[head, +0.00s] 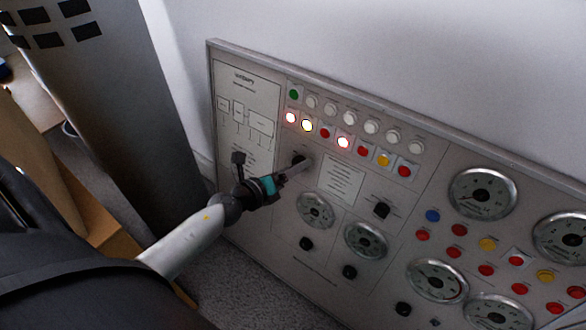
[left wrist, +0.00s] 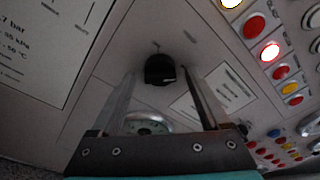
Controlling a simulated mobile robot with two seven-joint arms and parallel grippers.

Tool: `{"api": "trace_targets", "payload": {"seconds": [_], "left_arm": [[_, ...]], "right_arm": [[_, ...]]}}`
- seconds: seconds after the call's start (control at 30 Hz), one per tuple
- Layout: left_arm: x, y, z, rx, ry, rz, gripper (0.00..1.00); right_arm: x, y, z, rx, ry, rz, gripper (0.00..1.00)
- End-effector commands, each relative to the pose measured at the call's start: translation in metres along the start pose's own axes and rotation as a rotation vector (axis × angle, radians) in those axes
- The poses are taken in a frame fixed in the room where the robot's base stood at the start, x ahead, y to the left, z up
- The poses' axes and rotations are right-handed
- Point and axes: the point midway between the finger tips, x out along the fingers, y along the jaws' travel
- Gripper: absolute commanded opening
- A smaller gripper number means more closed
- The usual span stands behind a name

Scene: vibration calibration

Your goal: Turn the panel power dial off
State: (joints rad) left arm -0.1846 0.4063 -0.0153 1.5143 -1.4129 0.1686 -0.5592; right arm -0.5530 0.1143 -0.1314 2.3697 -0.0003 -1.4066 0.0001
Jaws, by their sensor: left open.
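A black rotary dial (left wrist: 160,69) sits on the grey panel face in the left wrist view, with a short pale line on its lower face. In the head view the dial (head: 299,159) is partly hidden by my left gripper. My left gripper (head: 301,167) reaches the panel from the left, its fingertips close to the dial. In the left wrist view my left gripper (left wrist: 158,84) is open, one finger on each side of the dial and a gap showing. I cannot tell whether either finger touches it. My right gripper is not in view.
The grey panel (head: 262,180) leans by a wall. A lit red lamp (head: 290,117), a lit yellow-white lamp (head: 307,125) and another lit red lamp (head: 344,142) stand above the dial. Round gauges (head: 316,210) and another black knob (head: 382,210) are nearby. A dark cabinet (head: 150,110) stands left.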

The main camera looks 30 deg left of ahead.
Motion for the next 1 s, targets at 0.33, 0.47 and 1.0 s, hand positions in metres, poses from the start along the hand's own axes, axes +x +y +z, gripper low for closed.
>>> {"api": "trace_targets", "payload": {"seconds": [0.33,0.47,1.0], "left_arm": [[0.0031,-0.0004,0.0001,-0.001,0.0,0.0,0.8],[0.003,-0.0004,0.0001,-0.001,0.0,0.0,0.66],[0.0028,-0.0002,0.0001,0.0,0.0,0.0,0.05]], "right_arm": [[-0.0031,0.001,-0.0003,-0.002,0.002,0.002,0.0],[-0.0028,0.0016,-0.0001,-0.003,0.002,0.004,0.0],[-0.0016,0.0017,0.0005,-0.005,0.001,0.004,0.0]]}}
